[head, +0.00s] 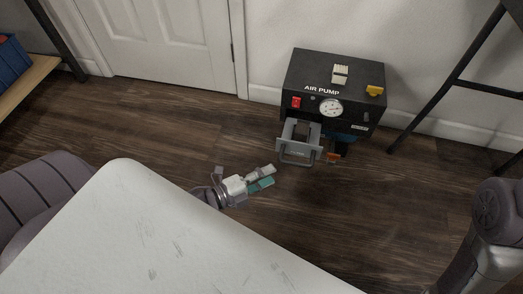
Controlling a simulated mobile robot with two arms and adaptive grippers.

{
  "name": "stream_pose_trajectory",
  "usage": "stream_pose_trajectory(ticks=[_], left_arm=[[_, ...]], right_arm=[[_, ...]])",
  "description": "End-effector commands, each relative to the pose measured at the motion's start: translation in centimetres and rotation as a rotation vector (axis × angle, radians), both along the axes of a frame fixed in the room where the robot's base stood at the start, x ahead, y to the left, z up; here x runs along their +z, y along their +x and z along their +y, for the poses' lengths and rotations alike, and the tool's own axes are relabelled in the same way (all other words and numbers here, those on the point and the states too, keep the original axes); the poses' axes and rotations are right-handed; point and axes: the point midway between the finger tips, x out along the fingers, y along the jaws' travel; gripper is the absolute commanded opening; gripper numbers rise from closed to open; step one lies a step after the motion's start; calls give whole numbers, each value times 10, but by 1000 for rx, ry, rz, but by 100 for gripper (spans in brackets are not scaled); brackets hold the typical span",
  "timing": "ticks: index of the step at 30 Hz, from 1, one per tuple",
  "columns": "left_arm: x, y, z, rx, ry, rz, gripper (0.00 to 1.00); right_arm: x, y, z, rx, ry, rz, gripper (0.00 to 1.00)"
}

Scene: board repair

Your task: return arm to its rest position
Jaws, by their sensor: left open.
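My left gripper (266,177) shows beyond the far edge of the white surface, with its fingers pointing right. It is open and I see nothing between its fingers. Most of my left arm is hidden behind the white surface; a purple-grey part of it (45,195) shows at the left. My right arm (487,240) shows at the lower right edge, and its gripper is out of the frame.
A black air pump (310,75) with a gauge and a red switch stands near the wall, beyond my left gripper. The white scratched surface (150,235) fills the lower left. A black metal frame (455,75) stands at the right. Wooden floor (370,220) is clear between.

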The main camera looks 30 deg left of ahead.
Motion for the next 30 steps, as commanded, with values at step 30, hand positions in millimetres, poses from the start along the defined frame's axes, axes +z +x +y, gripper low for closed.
stream_pose_trajectory(ticks=[30], left_arm=[[101, -3, -36, -42, -288, -93, 41]], right_arm=[[-2, 10, -1, 2, 3, 62, 0]])
